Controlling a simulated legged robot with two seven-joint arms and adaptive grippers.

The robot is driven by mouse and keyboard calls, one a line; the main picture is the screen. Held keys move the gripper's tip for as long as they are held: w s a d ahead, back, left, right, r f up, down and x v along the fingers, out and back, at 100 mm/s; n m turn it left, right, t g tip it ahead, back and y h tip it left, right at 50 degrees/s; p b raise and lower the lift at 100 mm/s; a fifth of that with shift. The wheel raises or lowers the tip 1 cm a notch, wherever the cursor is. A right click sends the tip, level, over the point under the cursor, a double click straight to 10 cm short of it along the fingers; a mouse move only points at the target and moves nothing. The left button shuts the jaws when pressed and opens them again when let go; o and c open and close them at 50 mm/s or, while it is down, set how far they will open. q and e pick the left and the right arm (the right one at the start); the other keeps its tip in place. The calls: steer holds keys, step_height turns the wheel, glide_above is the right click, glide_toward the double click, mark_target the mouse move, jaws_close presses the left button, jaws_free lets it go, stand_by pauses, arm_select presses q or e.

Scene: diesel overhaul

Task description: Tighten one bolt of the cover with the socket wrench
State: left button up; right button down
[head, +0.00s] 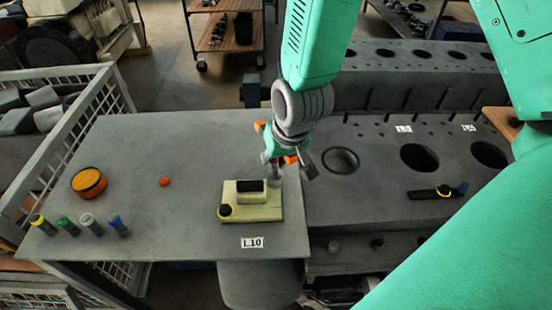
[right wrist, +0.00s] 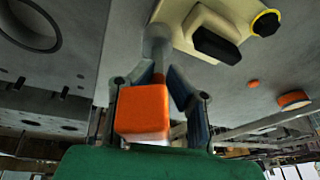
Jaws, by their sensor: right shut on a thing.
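A cream plate-like part, which looks like the cover (head: 264,208), lies on the grey table with a black raised piece on top and a yellow-ringed black knob (head: 225,210) at its front left corner. My right gripper (head: 284,158) is shut on the orange-handled socket wrench (right wrist: 143,112). The wrench's grey socket end (head: 273,177) points down at the cover's back right corner. It also shows over the edge of the cover (right wrist: 181,12) in the right wrist view. Any bolt under the socket is hidden, and I cannot tell whether they touch. My left gripper is not in view.
The engine block (head: 325,205) with large round bores stands to the right; a black tool with a yellow ring (head: 435,193) lies on it. An orange round tin (head: 89,182), a small orange piece (head: 164,181) and several colour-topped cylinders (head: 91,225) stand on the table's left.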

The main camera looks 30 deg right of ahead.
steer(key=shift+r, duration=0.15)
steer(key=shift+r, duration=1.65)
steer(key=shift+r, duration=3)
steer(key=s+a, duration=0.4)
steer(key=s, duration=0.2)
